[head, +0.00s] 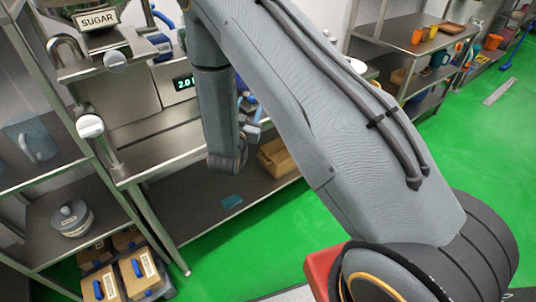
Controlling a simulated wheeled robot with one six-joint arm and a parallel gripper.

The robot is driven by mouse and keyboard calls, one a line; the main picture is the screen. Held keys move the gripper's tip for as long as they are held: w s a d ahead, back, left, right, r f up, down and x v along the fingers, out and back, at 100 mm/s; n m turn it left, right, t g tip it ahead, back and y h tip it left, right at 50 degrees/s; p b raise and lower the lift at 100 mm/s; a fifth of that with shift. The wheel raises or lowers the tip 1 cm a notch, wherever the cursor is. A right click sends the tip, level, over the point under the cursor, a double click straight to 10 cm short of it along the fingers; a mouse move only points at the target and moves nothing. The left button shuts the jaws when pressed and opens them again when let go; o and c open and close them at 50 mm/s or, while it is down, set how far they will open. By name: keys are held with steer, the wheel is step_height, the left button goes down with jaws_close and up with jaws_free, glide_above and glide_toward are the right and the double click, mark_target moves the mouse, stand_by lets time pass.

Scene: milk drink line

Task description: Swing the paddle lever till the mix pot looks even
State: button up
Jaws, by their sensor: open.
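My grey arm crosses the view from the lower right up to the top, and one link hangs down in front of the steel bench. My gripper cannot be made out; the arm hides what lies behind it. I cannot make out the paddle lever or the mix pot, or how even the mix is. Part of the bench behind the arm is hidden. Blue-and-grey parts (248,103) show just right of the hanging link, too small to tell what they are.
A steel hopper labelled SUGAR (97,20) is at the upper left. A digital display (184,83) sits on the bench back. A lidded pot (72,218) stands on the left shelf, above labelled boxes (138,275). A wooden box (278,157) is on the lower shelf. Green floor (235,255) is clear.

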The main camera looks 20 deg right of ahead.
steer(key=shift+v, duration=0.85)
steer(key=shift+a+b, duration=0.1)
steer(key=shift+b, duration=0.3)
steer(key=f+g+y+b, duration=0.1)
steer(key=w+f+g+y+b, duration=0.1)
steer(key=y, duration=0.1)
steer(key=shift+w+d+f+n+g, duration=0.1)
steer(key=shift+w+d+n+g, duration=0.2)
steer(key=shift+w+d+n, duration=0.1)
steer(key=s+d+f+n+g+y+b, duration=0.1)
steer(key=s+f+n+g+y+b, duration=0.1)
steer(key=s, duration=0.6)
steer(key=s+d+f+n+g+y+b, duration=0.1)
steer(key=s+f+n+g+y+b, duration=0.1)
steer(key=s+g+y+b, duration=0.2)
steer(key=s+g+b, duration=0.2)
steer(key=s+b, duration=0.1)
steer(key=s, duration=0.1)
steer(key=shift+s+d+f+g, duration=0.2)
steer(key=shift+d+f+g, duration=0.05)
steer(key=shift+f+g, duration=0.15)
